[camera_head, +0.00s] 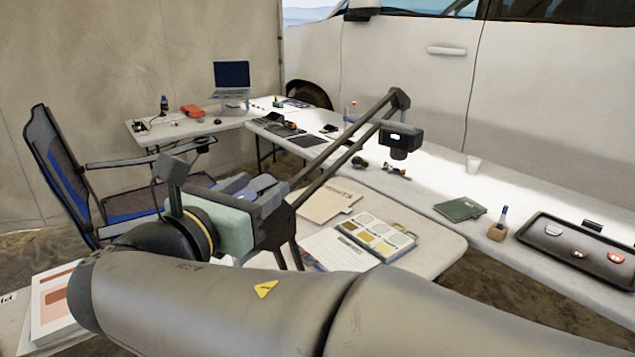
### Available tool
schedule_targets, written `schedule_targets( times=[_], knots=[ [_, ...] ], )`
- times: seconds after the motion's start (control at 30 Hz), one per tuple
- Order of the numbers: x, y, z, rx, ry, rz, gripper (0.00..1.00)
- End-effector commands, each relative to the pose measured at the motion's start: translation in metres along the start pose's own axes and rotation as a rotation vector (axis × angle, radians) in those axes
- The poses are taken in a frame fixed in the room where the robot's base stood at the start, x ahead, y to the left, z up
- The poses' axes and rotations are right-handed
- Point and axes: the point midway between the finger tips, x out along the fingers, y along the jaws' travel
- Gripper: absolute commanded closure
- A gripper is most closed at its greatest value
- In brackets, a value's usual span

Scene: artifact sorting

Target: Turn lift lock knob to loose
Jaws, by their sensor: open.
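A dark jointed stand arm (345,153) rises from behind my gripper toward the upper right and bends at an elbow (400,98). A black camera-like head (401,140) hangs from it over the table. I cannot clearly make out the lift lock knob; the lower part of the stand is hidden behind my gripper and wrist. My gripper (290,231) is open beside the lower end of the stand arm, with its teal body to the left. I cannot tell whether its fingers touch the stand. I see nothing held between them.
The near white table (437,243) holds a palette-like sample case (376,237), papers and a folder (328,201). On the long table are a green book (460,209), a small brush holder (498,229) and a dark tray (565,262).

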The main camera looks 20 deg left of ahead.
Motion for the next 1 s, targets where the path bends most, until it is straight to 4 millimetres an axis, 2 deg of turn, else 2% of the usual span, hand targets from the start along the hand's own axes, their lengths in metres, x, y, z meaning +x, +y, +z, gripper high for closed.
schedule_targets(
  times=[0.27, 0.4, 0.43, 0.77, 1.0],
  knots=[
    [0.0013, 0.0001, -0.0001, 0.0, 0.0, 0.0, 0.49],
    [0.0011, 0.0001, -0.0001, 0.0, 0.0, 0.0, 0.88],
    [0.0011, 0.0001, -0.0001, 0.0, 0.0, 0.0, 0.93],
    [0.001, 0.0, 0.0001, 0.001, 0.0, 0.029, 0.93],
    [0.0009, 0.0017, -0.0001, 0.001, -0.001, 0.153, 0.93]
  ],
)
